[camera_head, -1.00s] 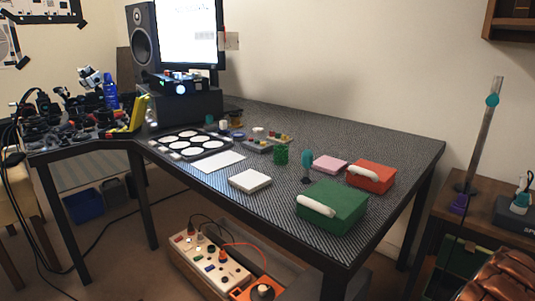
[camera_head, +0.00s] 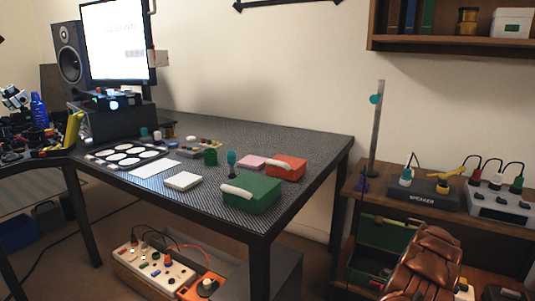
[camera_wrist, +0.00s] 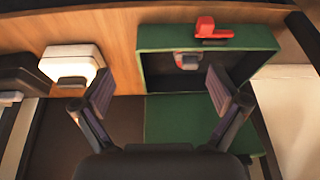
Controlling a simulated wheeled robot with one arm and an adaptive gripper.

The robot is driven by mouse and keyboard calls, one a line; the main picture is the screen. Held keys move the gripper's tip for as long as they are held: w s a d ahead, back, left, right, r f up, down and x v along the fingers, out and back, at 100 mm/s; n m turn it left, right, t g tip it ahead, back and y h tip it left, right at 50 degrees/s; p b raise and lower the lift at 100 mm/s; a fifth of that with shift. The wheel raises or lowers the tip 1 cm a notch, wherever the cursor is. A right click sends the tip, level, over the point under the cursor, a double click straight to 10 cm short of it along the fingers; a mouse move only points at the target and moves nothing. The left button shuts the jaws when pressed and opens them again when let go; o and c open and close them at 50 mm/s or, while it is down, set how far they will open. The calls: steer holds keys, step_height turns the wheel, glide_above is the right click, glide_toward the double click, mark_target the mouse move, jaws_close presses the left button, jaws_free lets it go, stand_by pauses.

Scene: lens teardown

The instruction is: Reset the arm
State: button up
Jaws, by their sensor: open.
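My gripper (camera_wrist: 160,97) is open in the wrist view, with its two fingers spread wide and nothing between them. Beyond the fingers is an open green box (camera_wrist: 160,65) on a wooden surface, with a red part at its far rim and a small grey-and-red thing inside. The green box also shows in the head view on the lower shelf at the right (camera_head: 383,236). A brown, copper-coloured segmented shape, which looks like part of my arm, covers part of that shelf in the head view.
A white case (camera_wrist: 72,62) stands left of the green box in the wrist view. In the head view the dark table (camera_head: 300,150) holds a green case (camera_head: 252,195), a red case (camera_head: 288,167) and a white tile (camera_head: 183,181). A speaker-labelled unit (camera_head: 430,192) stands on the right shelf.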

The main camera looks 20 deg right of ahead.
steer(key=w+a+r+n+y+p, duration=0.1)
steer(key=w+a+r+p, duration=0.3)
steer(key=a+r, duration=0.6)
steer(key=w+a+r+n+y+p, duration=0.15)
steer(key=w+a+r+p, duration=0.3)
steer(key=a+r, duration=0.5)
steer(key=s+a+r+n+y+p, duration=0.25)
steer(key=a+r+p, duration=0.45)
steer(key=a+r, duration=1.1)
steer(key=s+a+r+n+g+p, duration=0.35)
steer(key=s+a+r+p, duration=0.65)
steer(key=s+a+r, duration=0.7)
steer(key=s+a+r+h+p, duration=0.1)
steer(key=s+a+r+p, duration=0.2)
steer(key=s, duration=0.6)
steer(key=s+a+r+n+g+h+p, duration=0.1)
steer(key=s+a+r+p, duration=0.2)
steer(key=s+r+p, duration=0.3)
steer(key=s, duration=0.3)
steer(key=shift+s+a+p, duration=0.2)
steer(key=shift+s+p, duration=0.15)
steer(key=shift+p, duration=0.05)
steer(key=shift+s+n, duration=0.25)
steer(key=shift+s, duration=0.15)
steer(key=shift+c, duration=0.3)
